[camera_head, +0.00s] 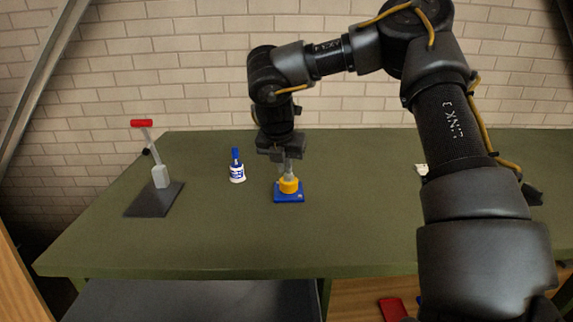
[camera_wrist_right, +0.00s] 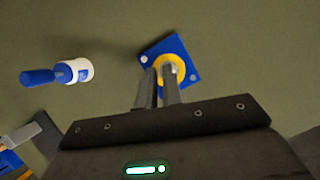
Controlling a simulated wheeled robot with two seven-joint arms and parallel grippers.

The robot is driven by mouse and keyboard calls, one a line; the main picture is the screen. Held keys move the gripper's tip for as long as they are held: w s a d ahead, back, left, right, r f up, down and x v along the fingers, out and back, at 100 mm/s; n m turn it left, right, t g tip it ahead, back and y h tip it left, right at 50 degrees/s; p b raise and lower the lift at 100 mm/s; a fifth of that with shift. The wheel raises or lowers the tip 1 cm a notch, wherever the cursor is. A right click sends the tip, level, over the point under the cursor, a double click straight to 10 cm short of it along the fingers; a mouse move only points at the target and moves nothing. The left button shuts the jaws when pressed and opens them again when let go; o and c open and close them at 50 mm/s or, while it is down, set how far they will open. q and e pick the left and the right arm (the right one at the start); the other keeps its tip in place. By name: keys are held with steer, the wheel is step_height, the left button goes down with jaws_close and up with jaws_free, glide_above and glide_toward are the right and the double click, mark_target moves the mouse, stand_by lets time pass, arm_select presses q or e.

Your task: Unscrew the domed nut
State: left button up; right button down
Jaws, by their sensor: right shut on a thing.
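A yellow domed nut (camera_head: 289,185) sits on a blue square base plate (camera_head: 290,198) near the middle of the green table. My right gripper (camera_head: 289,178) comes down from above and is shut on the nut. In the right wrist view, the nut (camera_wrist_right: 172,68) shows as a yellow ring on the blue plate (camera_wrist_right: 187,52), partly hidden behind the fingers (camera_wrist_right: 160,85). Any thread under the nut is hidden. My left gripper is not in view.
A blue and white bottle (camera_head: 237,168) stands left of the plate on the green table (camera_head: 350,230). Farther left, a lever with a red handle (camera_head: 141,123) rises from a dark base (camera_head: 150,203). The front of the table is clear. A red object (camera_head: 392,309) lies below the table.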

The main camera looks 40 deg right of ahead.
steer(key=shift+s+f+n+y, duration=0.25)
steer(key=shift+f+n, duration=0.3)
steer(key=shift+n, duration=0.55)
steer(key=n+t+y, duration=0.1)
steer(key=n, duration=0.2)
steer(key=shift+r, duration=0.15)
steer(key=shift+a, duration=0.1)
steer(key=n+y, duration=0.1)
steer(key=n, duration=0.1)
steer(key=n+t+y, duration=0.1)
steer(key=n, duration=0.2)
steer(key=shift+r, duration=0.15)
steer(key=shift+r+n+p, duration=0.2)
steer(key=shift+n+p, duration=0.15)
steer(key=shift+n, duration=0.55)
steer(key=n+y, duration=0.2)
steer(key=n, duration=0.1)
steer(key=shift+s+d+n+p, duration=0.1)
steer(key=shift+d+n+p, duration=0.1)
steer(key=shift+n+p, duration=0.15)
